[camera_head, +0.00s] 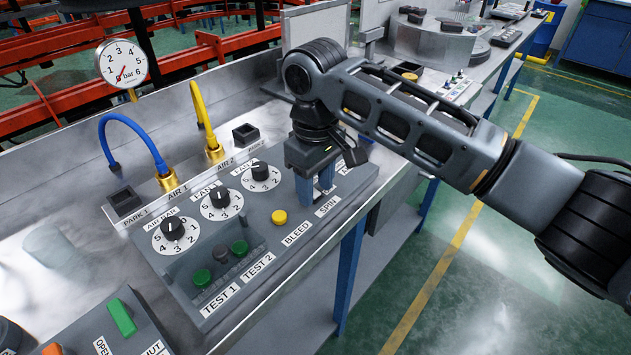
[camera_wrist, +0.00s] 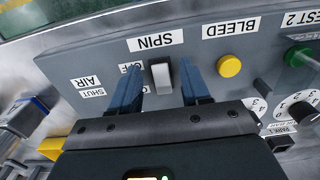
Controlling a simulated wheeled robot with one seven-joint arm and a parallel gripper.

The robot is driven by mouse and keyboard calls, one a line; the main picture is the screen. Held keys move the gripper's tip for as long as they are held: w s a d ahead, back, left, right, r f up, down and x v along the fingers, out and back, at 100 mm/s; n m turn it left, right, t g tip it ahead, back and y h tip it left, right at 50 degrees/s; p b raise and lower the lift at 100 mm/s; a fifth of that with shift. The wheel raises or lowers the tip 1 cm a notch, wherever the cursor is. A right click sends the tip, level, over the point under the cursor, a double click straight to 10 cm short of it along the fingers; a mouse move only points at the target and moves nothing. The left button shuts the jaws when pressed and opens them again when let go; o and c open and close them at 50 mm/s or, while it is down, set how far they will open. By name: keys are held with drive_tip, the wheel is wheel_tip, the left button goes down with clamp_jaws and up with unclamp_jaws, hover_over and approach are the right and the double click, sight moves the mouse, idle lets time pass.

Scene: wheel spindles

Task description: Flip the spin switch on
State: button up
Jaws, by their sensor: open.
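The spin switch (camera_wrist: 161,76) is a small pale rocker or lever on the grey control panel, under the SPIN label (camera_wrist: 156,41) in the upside-down wrist view. An OFF marking beside it is partly hidden by a finger. My gripper (camera_wrist: 162,70) is open, with its two blue fingers on either side of the switch.
A yellow BLEED button (camera_head: 279,217) is close to my gripper; it also shows in the wrist view (camera_wrist: 229,66). Black dials (camera_head: 220,198), green test buttons (camera_head: 202,278) and air hoses (camera_head: 133,135) lie to the left. A pressure gauge (camera_head: 123,64) stands behind. Open floor is at the right.

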drive_tip(key=shift+c, duration=0.4)
clamp_jaws()
